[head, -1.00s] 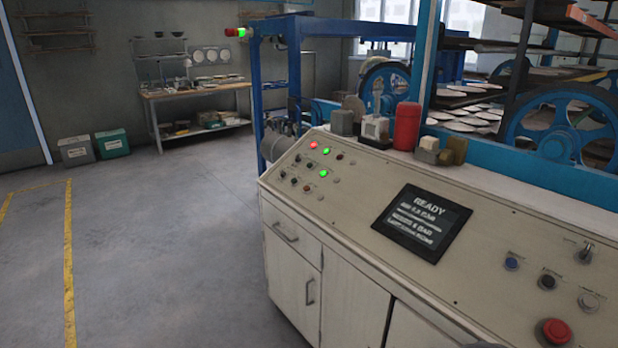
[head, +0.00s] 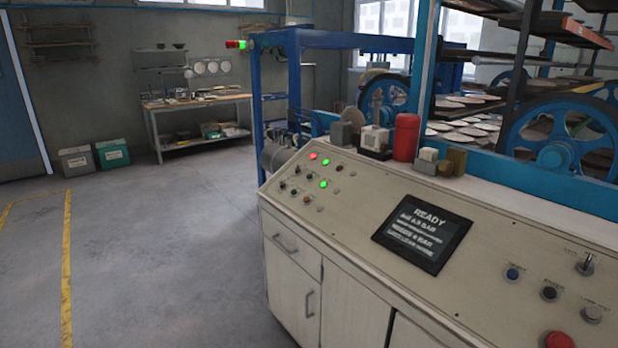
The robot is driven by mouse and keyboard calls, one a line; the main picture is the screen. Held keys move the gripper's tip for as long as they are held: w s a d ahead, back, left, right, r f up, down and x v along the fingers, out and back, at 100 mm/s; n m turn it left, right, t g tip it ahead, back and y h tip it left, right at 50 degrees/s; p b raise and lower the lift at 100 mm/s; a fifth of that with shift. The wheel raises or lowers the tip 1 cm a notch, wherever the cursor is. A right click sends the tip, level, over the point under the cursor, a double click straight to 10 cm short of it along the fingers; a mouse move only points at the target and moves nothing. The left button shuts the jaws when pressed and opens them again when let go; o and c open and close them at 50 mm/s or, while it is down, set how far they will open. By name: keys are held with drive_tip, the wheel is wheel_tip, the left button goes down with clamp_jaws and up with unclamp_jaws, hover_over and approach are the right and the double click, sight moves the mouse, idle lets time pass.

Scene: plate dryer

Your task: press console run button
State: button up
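The control console (head: 345,225) fills the lower right of the head view, with a sloped cream top over white cabinet doors. Its dark screen (head: 422,233) reads READY. At the right are a blue button (head: 513,273), a dark button (head: 549,292), a pale button (head: 591,314) and a toggle switch (head: 586,263). A red mushroom button (head: 558,341) is cut by the bottom edge. Button labels are too small to read. My gripper is not in view.
A red cylinder (head: 406,137) and small blocks stand along the console's back edge. Blue machine frames and wheels (head: 557,153) with racks of plates are behind. A workbench (head: 200,105) and bins stand at the back left. The grey floor (head: 165,250) at left is clear.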

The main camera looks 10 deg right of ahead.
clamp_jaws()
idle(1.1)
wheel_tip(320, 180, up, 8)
drive_tip(key=p, duration=0.7)
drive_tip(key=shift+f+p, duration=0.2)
drive_tip(key=shift+p, duration=0.1)
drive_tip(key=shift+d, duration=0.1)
